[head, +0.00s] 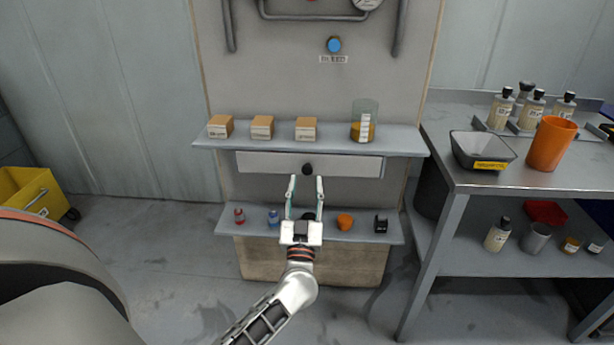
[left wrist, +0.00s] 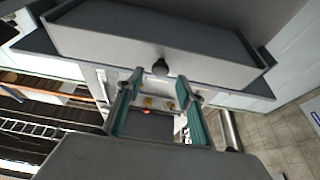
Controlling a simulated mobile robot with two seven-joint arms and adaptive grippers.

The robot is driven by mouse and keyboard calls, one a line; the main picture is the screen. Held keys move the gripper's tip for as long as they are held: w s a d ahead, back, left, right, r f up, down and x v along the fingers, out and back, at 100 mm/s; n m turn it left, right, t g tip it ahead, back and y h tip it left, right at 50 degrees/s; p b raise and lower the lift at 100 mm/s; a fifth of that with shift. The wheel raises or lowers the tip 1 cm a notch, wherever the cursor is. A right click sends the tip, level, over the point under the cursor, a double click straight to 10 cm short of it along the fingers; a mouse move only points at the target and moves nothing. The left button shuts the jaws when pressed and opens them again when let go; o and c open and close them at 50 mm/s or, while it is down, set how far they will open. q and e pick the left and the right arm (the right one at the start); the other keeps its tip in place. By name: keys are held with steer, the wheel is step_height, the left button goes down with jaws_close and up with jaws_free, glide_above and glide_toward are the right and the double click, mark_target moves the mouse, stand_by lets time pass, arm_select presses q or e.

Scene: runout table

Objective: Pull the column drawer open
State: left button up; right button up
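The column drawer (head: 340,166) is a pale grey front under the upper shelf of the column, and it looks closed. Its dark round knob (head: 307,169) sits at the middle of the front. My left gripper (head: 305,180) is open, with its two fingers pointing up towards the knob from below. In the left wrist view the drawer (left wrist: 150,40) fills the upper part, and the knob (left wrist: 160,67) shows just beyond and between the fingertips (left wrist: 161,82). The fingers look apart from the knob. My right gripper is not in view.
The upper shelf (head: 390,138) holds several small boxes and a beaker (head: 364,122). A metal table (head: 500,182) with a black tray (head: 481,150) stands at right. A yellow bin (head: 32,193) is at left.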

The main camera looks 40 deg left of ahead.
arm_select(q)
steer(key=shift+x, duration=2.05)
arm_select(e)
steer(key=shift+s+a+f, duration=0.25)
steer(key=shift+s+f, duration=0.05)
arm_select(q)
jaws_close()
steer(key=shift+s+d, duration=0.1)
steer(key=p, duration=0.6)
glide_toward(307, 171)
steer(key=s+d+r, duration=0.3)
steer(key=s+r, duration=0.1)
steer(key=shift+s+a+f, duration=0.2)
steer(key=shift+s+f, duration=0.05)
steer(key=shift+f, duration=0.1)
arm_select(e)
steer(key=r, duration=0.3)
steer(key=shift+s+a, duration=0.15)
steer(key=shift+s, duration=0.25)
